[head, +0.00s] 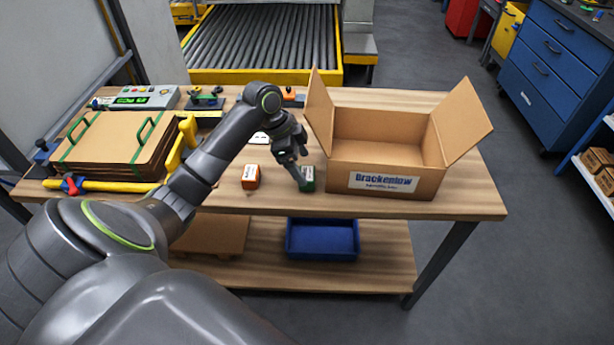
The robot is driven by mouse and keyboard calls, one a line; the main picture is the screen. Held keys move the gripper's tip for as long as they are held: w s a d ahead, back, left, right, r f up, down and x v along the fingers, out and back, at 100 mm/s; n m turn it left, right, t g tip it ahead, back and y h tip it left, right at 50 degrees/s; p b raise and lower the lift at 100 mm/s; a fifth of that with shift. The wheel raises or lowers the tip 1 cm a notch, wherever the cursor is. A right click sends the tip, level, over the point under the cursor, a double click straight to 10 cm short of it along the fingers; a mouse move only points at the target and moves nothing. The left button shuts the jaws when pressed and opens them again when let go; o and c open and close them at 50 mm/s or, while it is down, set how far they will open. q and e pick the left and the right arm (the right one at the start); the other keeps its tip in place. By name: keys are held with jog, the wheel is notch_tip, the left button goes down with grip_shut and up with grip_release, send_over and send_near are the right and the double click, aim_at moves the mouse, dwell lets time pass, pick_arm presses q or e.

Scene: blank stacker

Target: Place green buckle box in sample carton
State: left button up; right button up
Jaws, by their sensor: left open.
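The small green buckle box (308,182) stands on the wooden table, just left of the sample carton's front left corner. The open sample carton (384,181) is brown cardboard with a "Brackenlow" label and its flaps spread out. Its inside looks empty where I can see it. My left gripper (299,178) is open and points down at the green box, with its fingers at the box's upper left part. The fingers partly cover the box, and I cannot tell whether they touch it. My right gripper is not in view.
An orange box (250,177) stands left of the green one. Flat cardboard sheets (105,140) with green handles lie at the table's left. A control unit (136,98) sits behind them. A blue bin (322,238) is on the lower shelf. The table's right end is clear.

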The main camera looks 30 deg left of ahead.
aim_at(306, 173)
pick_arm(q)
jog(key=x, duration=0.3)
jog(key=shift+f, duration=0.2)
jog(key=c, duration=1.2)
jog(key=shift+a, duration=0.1)
jog(key=shift+c, duration=0.3)
